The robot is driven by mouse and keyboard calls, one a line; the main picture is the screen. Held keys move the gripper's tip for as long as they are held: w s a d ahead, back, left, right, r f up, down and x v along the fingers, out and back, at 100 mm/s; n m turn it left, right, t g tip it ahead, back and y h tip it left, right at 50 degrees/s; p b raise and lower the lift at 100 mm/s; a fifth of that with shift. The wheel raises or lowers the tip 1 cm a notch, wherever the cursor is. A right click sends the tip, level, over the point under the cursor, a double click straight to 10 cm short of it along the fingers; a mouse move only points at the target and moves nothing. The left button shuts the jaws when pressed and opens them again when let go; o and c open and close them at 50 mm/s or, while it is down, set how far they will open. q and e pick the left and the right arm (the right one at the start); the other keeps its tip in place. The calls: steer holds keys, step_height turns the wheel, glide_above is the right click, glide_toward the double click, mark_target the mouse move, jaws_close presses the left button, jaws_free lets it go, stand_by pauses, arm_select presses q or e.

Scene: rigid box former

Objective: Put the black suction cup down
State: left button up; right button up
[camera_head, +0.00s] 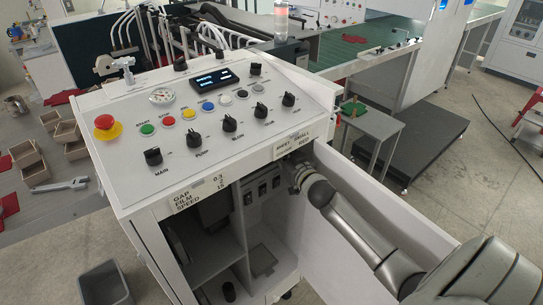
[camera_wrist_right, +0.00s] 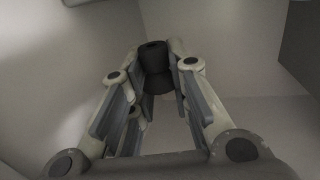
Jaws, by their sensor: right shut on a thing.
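The black suction cup (camera_wrist_right: 154,56) is a dark, stepped round piece between the fingertips of my right gripper (camera_wrist_right: 161,75) in the right wrist view. The fingers are closed on it, with pale grey walls around. In the head view my right arm reaches from the lower right to the open cabinet (camera_head: 268,240) under the control panel. The fingertips and the held cup are hidden there. My left gripper is not in view.
The sloping control panel (camera_head: 210,105) with knobs and buttons lies above the cabinet opening. The open white door (camera_head: 365,225) is beside my right arm. A divider and a shelf (camera_head: 208,258) split the cabinet. A grey bin (camera_head: 103,284) stands on the floor at left.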

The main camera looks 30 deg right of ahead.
steer(key=w, duration=0.1)
steer(key=w+b, duration=0.1)
steer(key=w, duration=0.2)
steer(key=shift+w+d+b, duration=0.25)
steer(key=shift+b, duration=0.05)
steer(key=shift+w, duration=0.4)
step_height(320, 180, down, 4)
steer(key=b, duration=0.4)
steer(key=shift+r, duration=0.25)
steer(key=shift+s, duration=0.1)
steer(key=shift+f, duration=0.3)
steer(key=o, duration=0.8)
steer(key=shift+c, duration=0.2)
